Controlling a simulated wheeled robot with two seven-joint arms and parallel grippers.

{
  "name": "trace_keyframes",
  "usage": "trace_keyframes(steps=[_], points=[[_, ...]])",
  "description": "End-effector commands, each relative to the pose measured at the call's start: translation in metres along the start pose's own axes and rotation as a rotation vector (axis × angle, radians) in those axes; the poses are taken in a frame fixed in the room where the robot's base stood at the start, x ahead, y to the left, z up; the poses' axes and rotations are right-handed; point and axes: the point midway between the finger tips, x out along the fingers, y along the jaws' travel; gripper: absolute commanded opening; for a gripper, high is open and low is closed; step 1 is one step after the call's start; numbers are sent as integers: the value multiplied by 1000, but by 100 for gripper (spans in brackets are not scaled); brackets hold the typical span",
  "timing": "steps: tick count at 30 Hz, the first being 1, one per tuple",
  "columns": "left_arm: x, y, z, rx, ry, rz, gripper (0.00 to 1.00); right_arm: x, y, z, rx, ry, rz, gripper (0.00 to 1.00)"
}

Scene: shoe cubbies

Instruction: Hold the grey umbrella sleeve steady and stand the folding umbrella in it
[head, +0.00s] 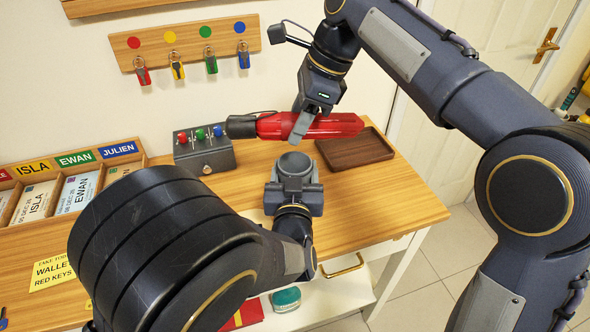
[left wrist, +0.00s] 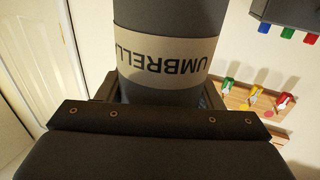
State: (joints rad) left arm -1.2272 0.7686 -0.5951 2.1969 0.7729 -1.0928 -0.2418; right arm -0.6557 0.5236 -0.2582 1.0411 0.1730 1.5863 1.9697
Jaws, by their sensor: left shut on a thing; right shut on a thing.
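The grey umbrella sleeve (head: 294,163) stands upright above the wooden table, its round top showing in the head view. My left gripper (head: 293,190) is shut around it; in the left wrist view the sleeve (left wrist: 165,85) carries a tan band reading "UMBRELL", upside down, between the jaws. The red folding umbrella (head: 338,126) lies level in the air above and behind the sleeve, its dark handle (head: 241,127) to the left. My right gripper (head: 300,125) is shut on its red middle. The umbrella and sleeve look apart. The sleeve's bottom is hidden.
A grey box with coloured knobs (head: 205,150) stands left of the sleeve. A brown tray (head: 355,148) lies to the right. A key rack (head: 190,42) hangs on the wall, and a card rack (head: 145,157) sits at the left. Bare table (head: 385,205) lies right of the sleeve.

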Motion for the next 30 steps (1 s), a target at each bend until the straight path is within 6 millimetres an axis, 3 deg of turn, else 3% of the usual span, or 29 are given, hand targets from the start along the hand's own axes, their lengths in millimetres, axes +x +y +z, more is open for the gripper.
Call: trace_keyframes(steps=[18,30], points=[[0,0,0,0,0,0,38,39,0,-16,0,0,1,14],[0,0,0,0,0,0,38,44,0,-18,0,-1,-1,14]])
